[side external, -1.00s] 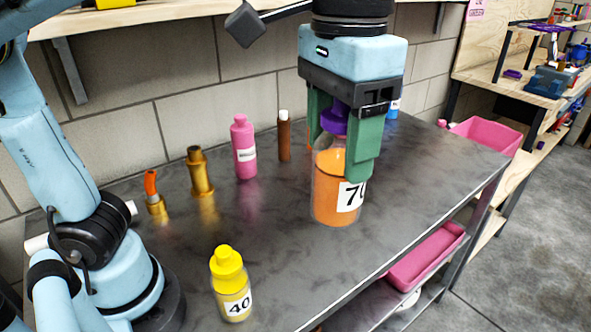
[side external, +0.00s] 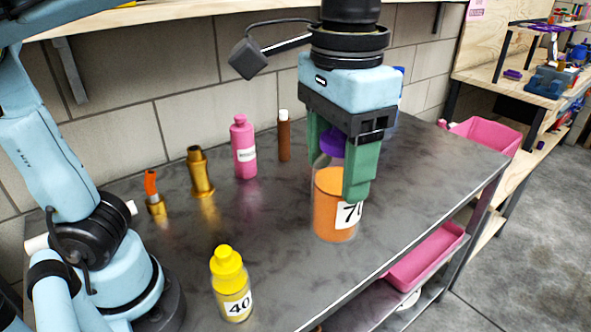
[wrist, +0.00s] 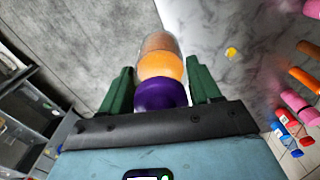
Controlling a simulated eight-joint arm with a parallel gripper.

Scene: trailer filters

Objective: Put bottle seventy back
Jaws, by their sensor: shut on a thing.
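Bottle seventy (side external: 328,205) is a clear bottle with orange contents, a purple cap and a white number label, partly covered by a finger. My gripper (side external: 336,172) has its green fingers on either side of the bottle's upper part and is shut on it. The bottle is upright over the front part of the grey metal table (side external: 270,270). I cannot tell whether its base touches the tabletop. In the wrist view the purple cap and orange body of bottle seventy (wrist: 160,66) lie between the two green fingers (wrist: 162,90).
A yellow bottle labelled 40 (side external: 230,285) stands at the front left. A pink bottle (side external: 243,150), a brown bottle (side external: 284,138), a gold bottle (side external: 200,175) and a small orange-topped one (side external: 154,195) stand along the back. The tabletop right of my gripper is clear.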

